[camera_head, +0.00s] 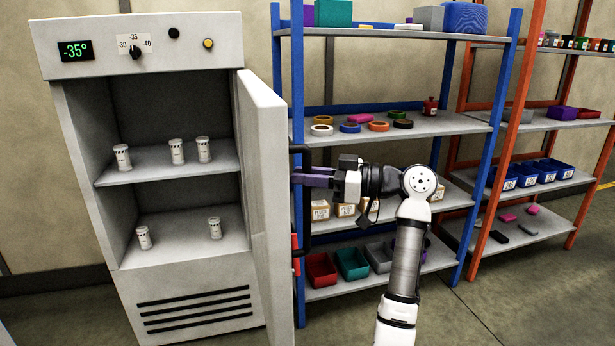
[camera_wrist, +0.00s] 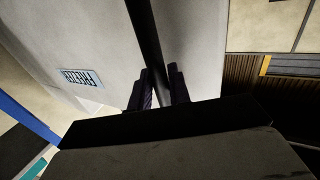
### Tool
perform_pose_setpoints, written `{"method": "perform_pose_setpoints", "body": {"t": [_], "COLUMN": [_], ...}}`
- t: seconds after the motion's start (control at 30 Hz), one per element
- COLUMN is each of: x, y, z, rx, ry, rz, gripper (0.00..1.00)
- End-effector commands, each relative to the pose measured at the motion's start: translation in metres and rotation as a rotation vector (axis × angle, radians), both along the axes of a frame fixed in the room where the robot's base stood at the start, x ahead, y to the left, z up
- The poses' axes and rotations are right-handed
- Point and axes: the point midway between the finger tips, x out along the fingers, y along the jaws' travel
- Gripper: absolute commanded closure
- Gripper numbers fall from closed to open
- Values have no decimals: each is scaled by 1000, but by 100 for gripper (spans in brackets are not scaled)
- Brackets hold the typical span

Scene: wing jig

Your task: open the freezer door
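The white freezer (camera_head: 185,290) stands at the left, and its door (camera_head: 262,180) is swung wide open, so the inside shows. The door's outer face also fills much of the wrist view (camera_wrist: 95,40), with a label reading FREEZER (camera_wrist: 79,78). A black bar handle (camera_head: 306,225) is on the outer face of the door. My gripper (camera_head: 304,177) is at the handle from the right. In the wrist view its two purple fingers (camera_wrist: 160,88) lie on either side of the handle bar (camera_wrist: 149,40), with little or no gap.
Several white jars (camera_head: 177,151) stand on the freezer's two inner levels. A blue-framed shelf unit (camera_head: 480,150) with tapes and bins stands close behind the door and my arm. An orange-framed rack (camera_head: 505,125) is farther right. Floor is clear at the lower right.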

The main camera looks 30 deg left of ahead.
Motion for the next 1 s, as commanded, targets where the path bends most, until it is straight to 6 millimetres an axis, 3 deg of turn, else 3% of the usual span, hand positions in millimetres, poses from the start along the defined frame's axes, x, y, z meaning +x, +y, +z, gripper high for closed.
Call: {"method": "perform_pose_setpoints", "body": {"t": [0.03,0.1,0.47,0.57,1.0], "x": [0,-1,1,6,43], "y": [1,0,-4,-16,-103], "z": [1,0,-1,-2,-1], "rx": [0,-1,-1,-2,-1], "ry": [0,0,0,-1,-1], "rz": [1,1,2,1,1], "gripper": [75,66,66,66,66]}}
